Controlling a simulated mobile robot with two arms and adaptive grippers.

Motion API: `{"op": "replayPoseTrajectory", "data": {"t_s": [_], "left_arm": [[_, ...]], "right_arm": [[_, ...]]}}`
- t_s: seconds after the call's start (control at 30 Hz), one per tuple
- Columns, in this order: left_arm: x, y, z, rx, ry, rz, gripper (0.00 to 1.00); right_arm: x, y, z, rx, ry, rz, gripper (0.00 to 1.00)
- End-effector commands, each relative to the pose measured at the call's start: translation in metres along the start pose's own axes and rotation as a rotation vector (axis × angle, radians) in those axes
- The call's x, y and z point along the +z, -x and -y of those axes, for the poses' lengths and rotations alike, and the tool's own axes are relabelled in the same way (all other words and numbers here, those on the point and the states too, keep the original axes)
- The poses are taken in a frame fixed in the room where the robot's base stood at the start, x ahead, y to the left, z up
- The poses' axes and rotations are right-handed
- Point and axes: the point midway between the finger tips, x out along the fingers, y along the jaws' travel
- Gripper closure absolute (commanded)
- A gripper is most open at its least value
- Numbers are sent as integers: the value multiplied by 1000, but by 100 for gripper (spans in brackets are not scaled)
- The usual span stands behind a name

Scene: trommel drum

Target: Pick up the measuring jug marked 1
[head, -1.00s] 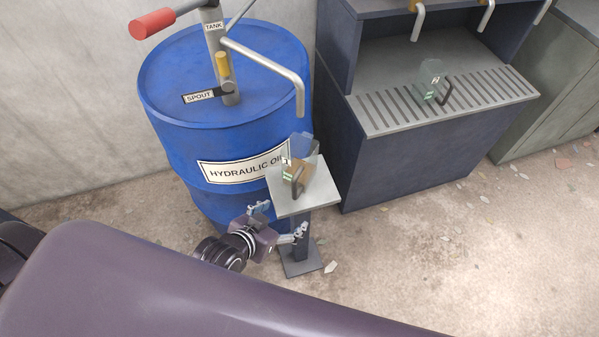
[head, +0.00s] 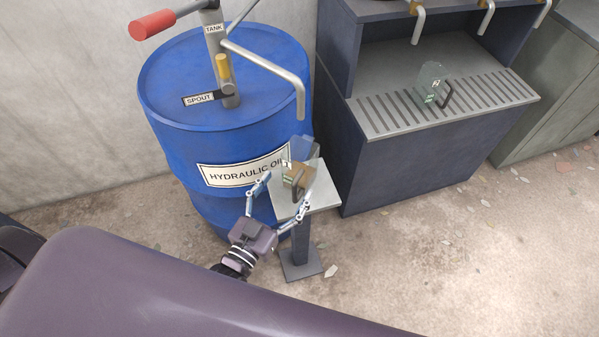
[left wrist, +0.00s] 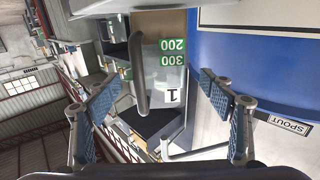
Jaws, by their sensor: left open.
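The measuring jug marked 1 (head: 299,178) stands on a small pale pedestal (head: 318,192) below the drum's spout pipe. It is clear, with brown contents and a dark handle. In the left wrist view the jug (left wrist: 166,75) appears upside down, with its 1 label and green 200 and 300 marks readable. My left gripper (head: 285,193) is open at the pedestal, its fingers spread on either side of the jug's near side. In the left wrist view the jug shows between the fingers, with visible gaps. My right gripper is not in view.
A blue hydraulic oil drum (head: 225,120) with a red-handled pump stands just behind and left of the pedestal. A second jug, marked 2 (head: 433,80), stands on a slotted grate (head: 400,115) under several taps. Floor to the right is mostly clear.

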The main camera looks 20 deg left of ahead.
Motion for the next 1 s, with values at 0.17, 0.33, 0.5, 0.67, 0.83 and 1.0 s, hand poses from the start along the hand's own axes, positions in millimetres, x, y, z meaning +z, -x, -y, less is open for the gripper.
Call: {"op": "replayPoseTrajectory", "data": {"t_s": [0.17, 0.33, 0.5, 0.67, 0.83, 1.0], "left_arm": [[0, -22, 0, 0, -1, -2, 25], [-1, -47, 2, 0, 2, -3, 25], [-2, -66, 2, 0, 0, 0, 25], [-3, -69, 2, 1, 0, 2, 25], [-3, -69, 2, 1, 0, 3, 32], [-3, -69, 2, 1, 0, 2, 51]], "right_arm": [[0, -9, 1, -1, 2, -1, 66], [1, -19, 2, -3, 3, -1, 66], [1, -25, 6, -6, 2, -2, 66], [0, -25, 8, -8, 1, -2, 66], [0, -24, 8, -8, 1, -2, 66], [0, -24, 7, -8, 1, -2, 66]]}}
